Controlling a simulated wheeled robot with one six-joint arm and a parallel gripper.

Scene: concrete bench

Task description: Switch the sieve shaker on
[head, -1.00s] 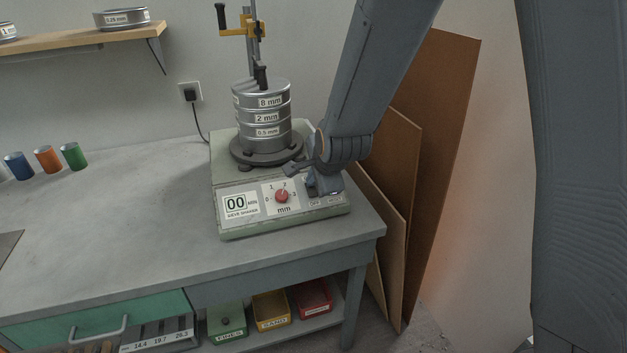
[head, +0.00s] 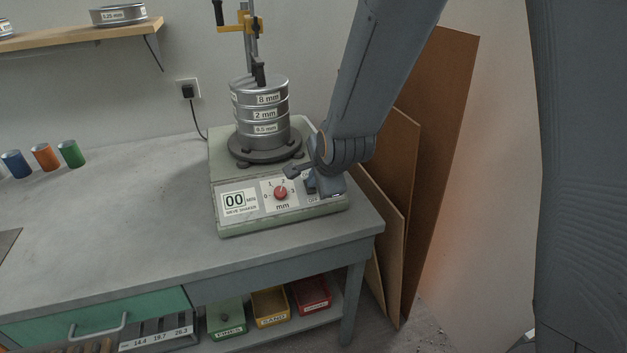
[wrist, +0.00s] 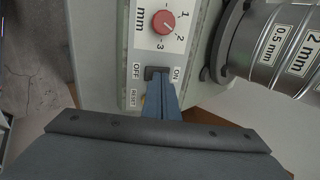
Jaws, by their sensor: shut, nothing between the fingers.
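The sieve shaker (head: 226,222) stands on the bench with a stack of sieves (head: 262,115) clamped on it. Its display reads 00 MIN. The red mm knob (head: 281,193) is on the front panel and also shows in the wrist view (wrist: 163,22). The dark rocker switch (wrist: 152,72) lies between the OFF and ON labels. My gripper (wrist: 160,84) is shut and empty, its blue fingertips at the switch, over or touching it; contact cannot be told. The fingers hide part of the switch. In the head view my gripper (head: 311,186) is at the panel's right end.
A RESET label (wrist: 131,99) is beside the fingers. The sieve stack and its clamp stand close behind the panel. Brown boards (head: 395,165) lean on the wall at right. Coloured cups (head: 45,157) stand far left; the bench between is clear.

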